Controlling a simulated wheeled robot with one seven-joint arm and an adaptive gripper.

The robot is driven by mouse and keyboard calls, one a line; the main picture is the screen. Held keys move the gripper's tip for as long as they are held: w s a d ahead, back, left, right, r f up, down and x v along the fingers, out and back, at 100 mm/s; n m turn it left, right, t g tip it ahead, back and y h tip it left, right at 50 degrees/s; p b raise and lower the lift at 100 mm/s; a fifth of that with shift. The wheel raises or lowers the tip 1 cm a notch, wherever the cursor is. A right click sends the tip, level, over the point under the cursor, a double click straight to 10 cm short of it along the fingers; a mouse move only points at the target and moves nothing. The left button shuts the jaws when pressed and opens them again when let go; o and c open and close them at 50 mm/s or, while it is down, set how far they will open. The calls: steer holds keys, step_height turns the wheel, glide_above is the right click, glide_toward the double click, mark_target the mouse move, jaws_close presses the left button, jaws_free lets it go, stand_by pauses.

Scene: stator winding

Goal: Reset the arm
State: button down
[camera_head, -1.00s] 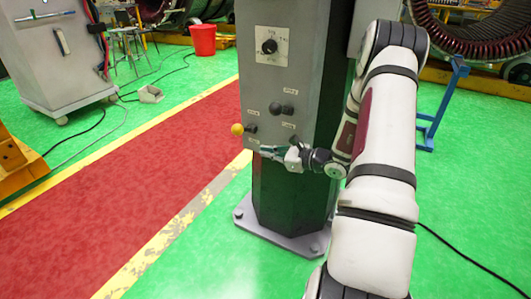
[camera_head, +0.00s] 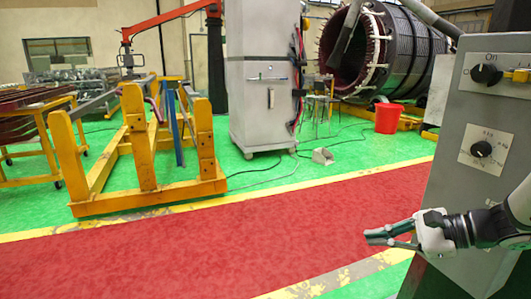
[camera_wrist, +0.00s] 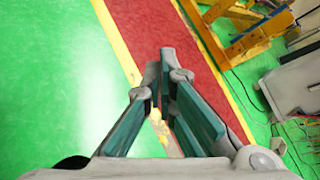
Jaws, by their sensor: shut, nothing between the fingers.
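My gripper (camera_head: 385,234) is shut and empty in the head view, in front of the grey control box and over the red floor strip. Its fingers point left. In the wrist view my gripper (camera_wrist: 165,62) shows its two fingers close together at the tips, with only floor beyond them. My arm comes in from the right edge of the head view; most of it is out of the picture. The grey control box (camera_head: 470,130) stands at the right, with a black knob under "On" and another dial knob below it. My arm hides part of its lower face.
A yellow frame (camera_head: 145,150) stands at the left, with a grey cabinet (camera_head: 262,100) behind the red walkway (camera_head: 200,250). A red bucket (camera_head: 389,119) and a large stator (camera_head: 385,50) are at the back right. The red walkway is clear.

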steer(key=s+a+r+n+g+h, duration=0.25)
steer(key=s+a+n, duration=0.25)
steer(key=s, duration=0.3)
steer(key=s+a+r+n+g+h, duration=0.1)
steer(key=s+a+r+n+g, duration=0.25)
steer(key=s+a, duration=0.35)
steer(key=s+d+n+h, duration=0.3)
steer(key=s+n+h, duration=0.1)
steer(key=s, duration=0.4)
steer(key=s+d+n+h, duration=0.3)
steer(key=s+n+h, duration=0.1)
steer(key=s, duration=0.5)
step_height(320, 180, up, 23)
steer(key=t+p, duration=0.3)
steer(key=p, duration=1.8)
steer(key=shift+w+d+t, duration=0.2)
steer(key=shift+t, duration=0.2)
